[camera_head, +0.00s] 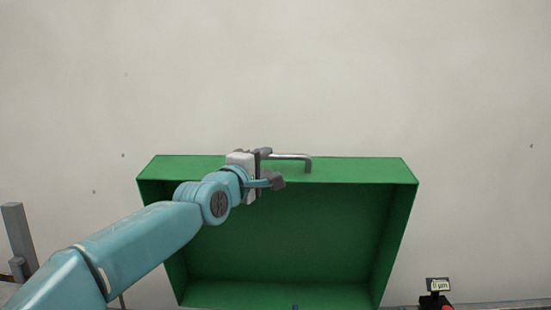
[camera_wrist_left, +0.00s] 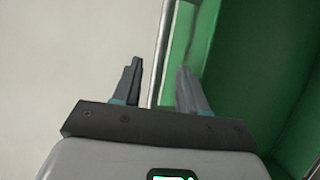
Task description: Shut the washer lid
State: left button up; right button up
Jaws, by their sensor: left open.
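The green washer lid (camera_head: 390,171) stands raised, its hollow inside facing me in the head view. It also fills the right side of the left wrist view (camera_wrist_left: 245,70). A metal bar handle (camera_head: 300,157) sits on the lid's upper edge. My left gripper (camera_head: 270,168) is at the handle's left part, and its wrist hides that end. In the left wrist view the gripper (camera_wrist_left: 159,66) is open, and the handle bar (camera_wrist_left: 162,35) runs between its two fingers with gaps visible. My right gripper is not in view.
A small display on a dark stand (camera_head: 437,285) is at the lower right, with a red part below it. A grey post (camera_head: 17,240) stands at the lower left. A plain pale wall is behind; the space above the lid is clear.

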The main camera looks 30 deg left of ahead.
aim_at(275, 157)
pick_arm(q)
jog(key=w, duration=0.5)
jog(key=shift+w+r, duration=0.15)
jog(key=shift+r, duration=0.05)
jog(key=shift+w+a, duration=0.15)
jog(key=shift+w, duration=0.15)
jog(key=shift+a, duration=0.25)
jog(key=shift+s, duration=0.2)
jog(key=shift+r, duration=0.1)
jog(key=shift+d, duration=0.2)
jog(key=shift+w, duration=0.25)
jog(key=c, duration=0.4)
grip_shut()
